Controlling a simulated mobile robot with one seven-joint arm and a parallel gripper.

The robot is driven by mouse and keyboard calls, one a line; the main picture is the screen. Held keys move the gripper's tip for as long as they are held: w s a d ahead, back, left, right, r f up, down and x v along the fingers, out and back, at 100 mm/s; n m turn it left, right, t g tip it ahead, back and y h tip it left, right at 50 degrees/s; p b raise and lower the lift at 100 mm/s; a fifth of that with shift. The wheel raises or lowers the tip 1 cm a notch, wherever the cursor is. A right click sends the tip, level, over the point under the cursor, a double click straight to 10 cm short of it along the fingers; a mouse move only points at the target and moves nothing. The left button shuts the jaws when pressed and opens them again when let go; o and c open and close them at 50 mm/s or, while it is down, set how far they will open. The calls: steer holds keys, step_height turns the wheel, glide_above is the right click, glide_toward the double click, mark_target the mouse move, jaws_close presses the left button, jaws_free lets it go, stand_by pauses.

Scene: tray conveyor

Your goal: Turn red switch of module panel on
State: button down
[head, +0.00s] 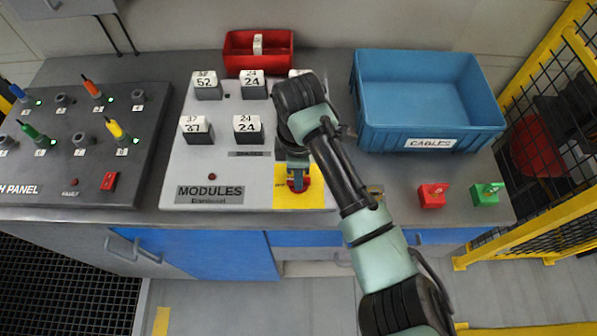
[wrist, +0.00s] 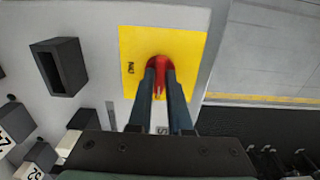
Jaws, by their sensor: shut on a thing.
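The module panel (head: 230,165) is a light grey plate on the bench, labelled "MODULES". The red switch (head: 297,186) sits on a yellow plate (head: 313,200) at the panel's lower right. In the wrist view the red switch (wrist: 161,68) shows between the finger ends, on the yellow plate (wrist: 192,50). My gripper (head: 298,182) reaches down over it in the head view. In the wrist view my gripper (wrist: 161,80) is shut on the red switch's narrow handle. The fingers hide part of the switch, and I cannot tell its set position.
Numbered modules (head: 249,128) stand on the panel, left of my arm. A red bin (head: 259,50) and a blue cable crate (head: 428,140) stand behind. Small red (head: 432,196) and green (head: 485,194) blocks are at right. The patch panel (head: 75,172) with cables is at left.

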steer(key=m+p, duration=0.1)
steer(key=m, duration=0.1)
steer(key=m+p, duration=0.1)
steer(key=p, duration=0.1)
steer(key=shift+s+a+r+m, duration=0.1)
steer(key=shift+r+m, duration=0.05)
steer(key=shift+m, duration=0.25)
steer(key=m+p, duration=0.3)
steer(key=m, duration=0.1)
steer(key=shift+m, duration=0.3)
steer(key=m+p, duration=0.2)
steer(key=m, duration=0.2)
steer(key=shift+p, duration=0.4)
steer(key=m+p, duration=0.1)
steer(key=m, duration=0.4)
steer(key=shift+m, duration=0.3)
steer(key=c, duration=0.8)
jaws_free()
steer(key=shift+c, duration=0.2)
